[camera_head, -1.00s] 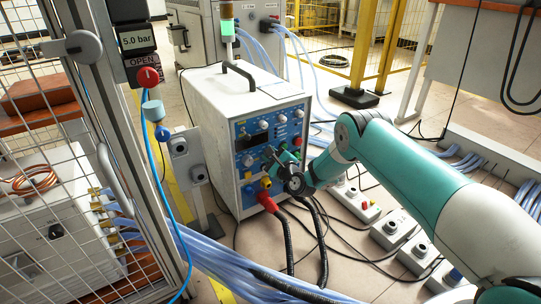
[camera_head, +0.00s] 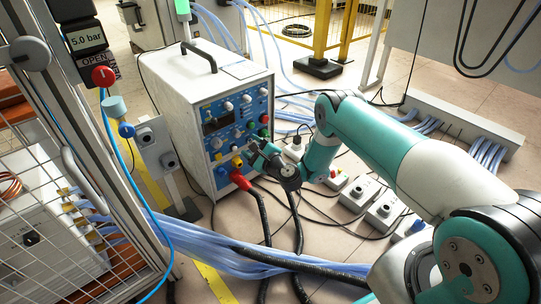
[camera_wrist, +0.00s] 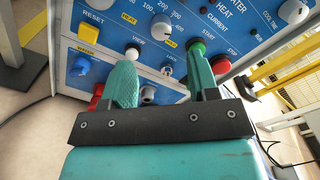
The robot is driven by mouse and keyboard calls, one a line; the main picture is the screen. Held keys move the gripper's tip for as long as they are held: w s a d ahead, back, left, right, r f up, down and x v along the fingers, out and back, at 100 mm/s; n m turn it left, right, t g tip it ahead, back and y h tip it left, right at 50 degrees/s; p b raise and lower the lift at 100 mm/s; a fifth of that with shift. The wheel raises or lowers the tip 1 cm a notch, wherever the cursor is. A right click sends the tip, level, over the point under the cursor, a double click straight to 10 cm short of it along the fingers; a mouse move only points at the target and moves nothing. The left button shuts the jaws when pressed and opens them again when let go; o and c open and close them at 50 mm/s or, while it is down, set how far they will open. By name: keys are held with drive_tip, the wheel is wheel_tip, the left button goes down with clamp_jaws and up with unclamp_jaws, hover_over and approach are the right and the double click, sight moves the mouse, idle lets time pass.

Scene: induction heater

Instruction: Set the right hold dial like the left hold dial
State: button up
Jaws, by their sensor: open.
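The heater's blue control panel (camera_head: 212,140) faces my arm and carries several white dials; it fills the top of the wrist view (camera_wrist: 225,20). My gripper (camera_head: 256,151) is open and empty before the panel's lower right part. In the wrist view its green fingers (camera_wrist: 162,78) stand apart.
A green button (camera_wrist: 197,47) and a red button (camera_wrist: 221,64) sit by the right finger. A red plug (camera_head: 240,180) with black cable projects below the gripper. A mesh fence (camera_head: 40,210) stands left. Grey control boxes (camera_head: 385,208) and cables lie on the floor.

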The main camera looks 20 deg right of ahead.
drive_tip(key=p+v, duration=0.9)
drive_tip(key=p, duration=0.6)
drive_tip(key=shift+p, duration=0.3)
drive_tip(key=shift+s+r, duration=0.1)
